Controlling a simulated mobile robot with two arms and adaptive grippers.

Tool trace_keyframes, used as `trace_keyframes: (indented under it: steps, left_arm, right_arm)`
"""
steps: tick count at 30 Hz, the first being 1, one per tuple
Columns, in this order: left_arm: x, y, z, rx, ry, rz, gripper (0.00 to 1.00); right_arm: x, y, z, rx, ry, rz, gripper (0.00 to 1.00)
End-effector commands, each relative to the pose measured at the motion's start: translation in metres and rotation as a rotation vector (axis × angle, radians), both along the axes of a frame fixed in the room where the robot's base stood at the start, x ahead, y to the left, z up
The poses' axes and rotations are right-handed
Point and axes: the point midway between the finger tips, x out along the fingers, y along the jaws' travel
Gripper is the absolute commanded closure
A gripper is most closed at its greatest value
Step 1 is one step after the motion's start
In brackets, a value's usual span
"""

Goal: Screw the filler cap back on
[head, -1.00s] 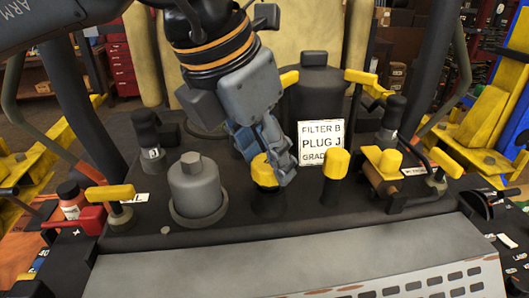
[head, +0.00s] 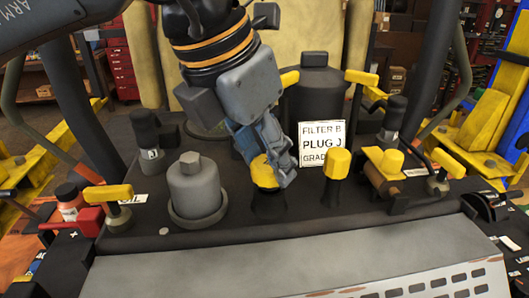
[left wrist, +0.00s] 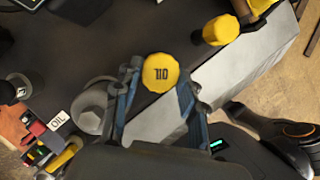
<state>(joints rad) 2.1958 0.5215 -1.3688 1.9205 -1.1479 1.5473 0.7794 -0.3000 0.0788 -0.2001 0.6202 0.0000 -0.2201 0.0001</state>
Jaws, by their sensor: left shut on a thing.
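The yellow filler cap (head: 264,174) sits at the top of a black filler neck (head: 268,206) on the dark deck. Whether it is threaded on cannot be told. My left gripper (head: 268,170) is shut on the cap from above, its blue-grey fingers partly hiding it. My right gripper is not in view.
A second yellow cap (head: 337,162) stands close to the right, in front of a white label plate (head: 321,138). A grey filter housing (head: 195,188) is on the left. Yellow-handled valves (head: 108,196) and (head: 384,162) flank the deck. The grey panel in front (head: 290,262) is clear.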

Motion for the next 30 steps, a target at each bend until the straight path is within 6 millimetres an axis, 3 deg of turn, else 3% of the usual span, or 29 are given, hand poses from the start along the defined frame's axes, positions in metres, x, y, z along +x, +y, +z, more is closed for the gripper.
trace_keyframes:
  steps: [12, 20, 21, 26, 30]
  left_arm:
    - [0.000, 0.000, -0.018, -0.001, -0.001, 0.000, 0.83]
    - [0.000, 0.000, -0.018, 0.001, 0.001, 0.000, 0.83]
    - [0.000, 0.000, -0.018, 0.001, 0.001, 0.000, 0.61]
    - [0.000, 0.000, -0.018, 0.001, 0.001, 0.000, 0.92]
    - [0.000, 0.000, -0.019, 0.000, 0.005, -0.047, 0.92]
  right_arm:
    - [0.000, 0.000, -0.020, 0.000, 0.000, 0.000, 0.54]
    - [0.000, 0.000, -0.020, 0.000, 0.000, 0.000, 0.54]
    - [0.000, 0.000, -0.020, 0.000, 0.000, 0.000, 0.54]
    - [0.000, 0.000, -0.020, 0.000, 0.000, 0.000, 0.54]
    - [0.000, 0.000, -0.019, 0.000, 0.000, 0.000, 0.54]
